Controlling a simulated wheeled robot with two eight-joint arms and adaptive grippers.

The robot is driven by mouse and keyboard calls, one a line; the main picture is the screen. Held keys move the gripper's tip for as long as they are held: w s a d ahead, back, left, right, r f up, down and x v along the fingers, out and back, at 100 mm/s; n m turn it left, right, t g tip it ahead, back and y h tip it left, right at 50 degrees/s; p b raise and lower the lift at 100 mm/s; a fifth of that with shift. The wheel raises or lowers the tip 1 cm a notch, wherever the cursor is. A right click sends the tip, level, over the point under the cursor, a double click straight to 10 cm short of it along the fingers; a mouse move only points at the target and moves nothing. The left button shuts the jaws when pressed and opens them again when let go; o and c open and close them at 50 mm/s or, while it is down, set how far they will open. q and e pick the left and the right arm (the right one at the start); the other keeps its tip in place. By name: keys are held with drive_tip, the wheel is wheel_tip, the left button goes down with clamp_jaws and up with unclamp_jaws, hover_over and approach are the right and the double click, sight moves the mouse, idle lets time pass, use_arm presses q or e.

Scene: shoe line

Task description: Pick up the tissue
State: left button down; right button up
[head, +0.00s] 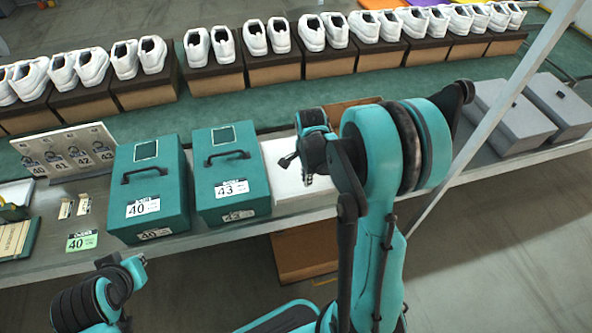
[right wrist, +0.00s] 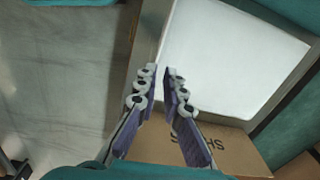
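A flat white sheet that looks like the tissue (head: 285,180) lies on the table right of the green boxes, partly hidden by my right arm. In the right wrist view the white surface (right wrist: 225,60) fills the upper middle, beyond the fingertips. My right gripper (right wrist: 161,76) is open and empty, its two fingers a small gap apart, near the left edge of the white surface. I cannot tell whether they touch it. In the head view my right gripper (head: 306,180) hangs over the white area. My left gripper (head: 138,262) is low at the left, away from it; its fingers are unclear.
Two green boxes, marked 40 (head: 150,190) and 43 (head: 230,175), stand just left. Grey boxes (head: 512,115) stand right. White shoes line the back.

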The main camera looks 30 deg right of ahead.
sight(306, 194)
drive_tip(key=shift+m, duration=0.5)
drive_tip(key=f, duration=0.2)
drive_tip(key=f+b, duration=0.1)
drive_tip(key=f, duration=0.1)
drive_tip(key=shift+s+d, duration=0.15)
drive_tip(key=shift+d, duration=0.2)
drive_tip(key=f+b, duration=0.2)
drive_tip(key=f, duration=0.3)
drive_tip(key=shift+a+f+b, duration=0.1)
drive_tip(key=shift+a+b, duration=0.25)
drive_tip(key=shift+b, duration=0.05)
clamp_jaws()
